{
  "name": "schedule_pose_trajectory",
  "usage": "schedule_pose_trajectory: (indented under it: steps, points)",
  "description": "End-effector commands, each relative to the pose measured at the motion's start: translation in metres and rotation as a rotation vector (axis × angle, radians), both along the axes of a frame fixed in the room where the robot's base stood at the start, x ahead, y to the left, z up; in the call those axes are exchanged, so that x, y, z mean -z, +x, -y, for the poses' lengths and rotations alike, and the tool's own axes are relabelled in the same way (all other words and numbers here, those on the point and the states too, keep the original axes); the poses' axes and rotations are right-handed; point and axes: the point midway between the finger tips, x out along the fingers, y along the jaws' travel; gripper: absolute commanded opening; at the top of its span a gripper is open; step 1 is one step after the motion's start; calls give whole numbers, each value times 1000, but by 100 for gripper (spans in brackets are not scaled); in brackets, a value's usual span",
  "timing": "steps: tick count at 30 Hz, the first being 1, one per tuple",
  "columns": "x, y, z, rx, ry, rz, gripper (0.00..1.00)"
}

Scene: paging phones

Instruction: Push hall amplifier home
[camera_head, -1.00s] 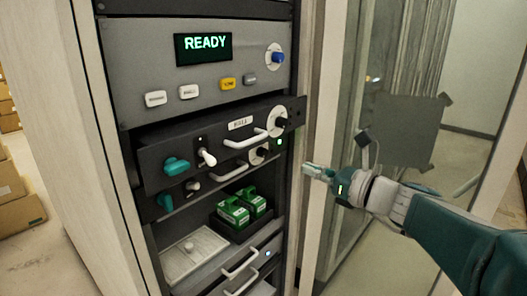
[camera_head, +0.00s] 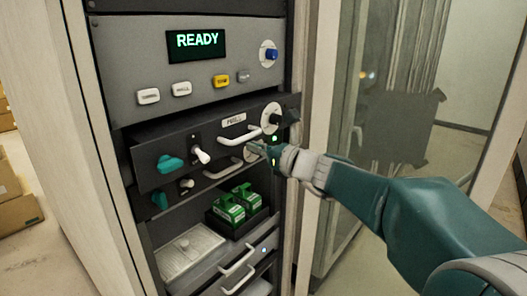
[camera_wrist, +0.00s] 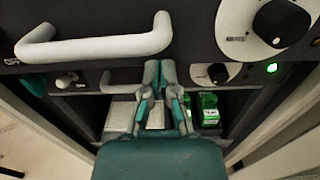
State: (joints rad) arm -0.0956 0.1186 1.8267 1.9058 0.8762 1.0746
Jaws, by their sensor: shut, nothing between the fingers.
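The upper amplifier drawer (camera_head: 150,148), with a label that I cannot read surely, sticks out of the rack in the head view. Its front has a white handle (camera_head: 240,137), a black knob on a white dial, a white toggle and a teal knob (camera_head: 171,163). My gripper (camera_head: 256,148) is shut and empty near the right end of that handle. In the wrist view, my gripper (camera_wrist: 160,66) points at the rack just below the handle (camera_wrist: 95,42). I cannot tell whether it touches the drawer front. A second unit (camera_head: 187,184) below sits further back.
A panel (camera_head: 120,60) above shows READY on its display and carries several buttons. Green blocks (camera_head: 230,208) stand in a black tray below, beside a pale lidded tray (camera_head: 190,249). Lower drawers have white handles (camera_head: 236,260). A glass partition is at the right.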

Motion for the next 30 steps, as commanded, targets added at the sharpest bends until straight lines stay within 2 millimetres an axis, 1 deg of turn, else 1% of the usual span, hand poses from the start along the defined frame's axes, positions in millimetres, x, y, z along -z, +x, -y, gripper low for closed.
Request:
schedule_pose_trajectory:
  steps: [8, 10, 13, 18, 21, 24, 30]
  points:
    - [1, 0, -2, -1, -1, 0, 0]
    - [1, 3, -5, -2, -2, -1, 0]
    - [1, 12, -18, -4, -1, 0, 0]
    - [1, 33, -44, -4, 0, 0, 0]
    - [1, 40, -53, -2, -1, 0, 0]
    - [0, 43, -58, -2, -1, 1, 0]
    - [-1, 43, -59, -1, 0, 2, 0]
